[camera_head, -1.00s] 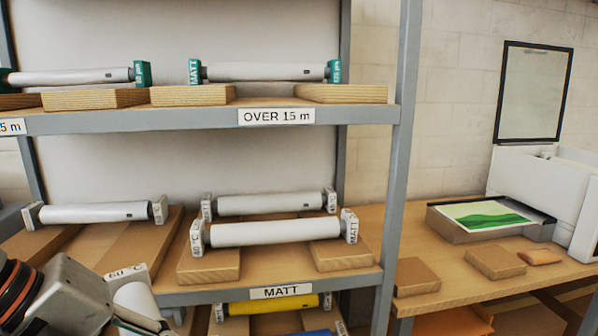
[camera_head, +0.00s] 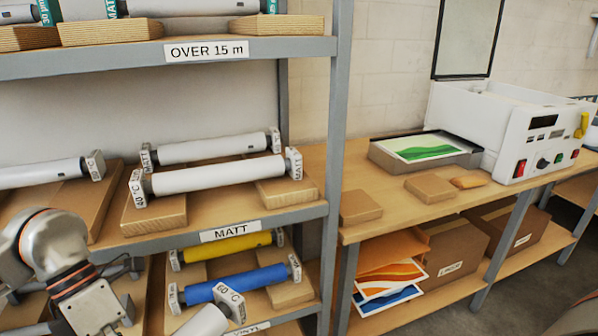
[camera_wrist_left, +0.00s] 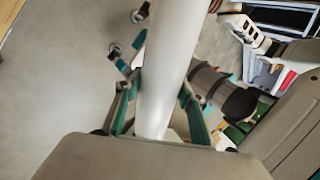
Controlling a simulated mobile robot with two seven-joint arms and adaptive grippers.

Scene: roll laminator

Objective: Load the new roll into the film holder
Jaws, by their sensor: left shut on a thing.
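My left gripper (camera_wrist_left: 160,112) is shut on a white film roll (camera_wrist_left: 170,65), with one finger on each side of it in the left wrist view. In the head view the roll (camera_head: 203,322) shows at the bottom edge, in front of the shelf. Its end block (camera_head: 230,303) is marked 60 °C. My left wrist hides part of the scene there, and the fingertips are out of the head view. The white laminator (camera_head: 500,130) stands on the bench at the right with its top open. I cannot make out the film holder inside. My right gripper is not in view.
The grey shelf rack (camera_head: 325,180) holds several white, yellow and blue rolls on wooden blocks, close to my left arm. Its upright stands between the rolls and the bench (camera_head: 385,215). A paper tray (camera_head: 382,158) and wooden blocks (camera_head: 430,187) lie before the laminator.

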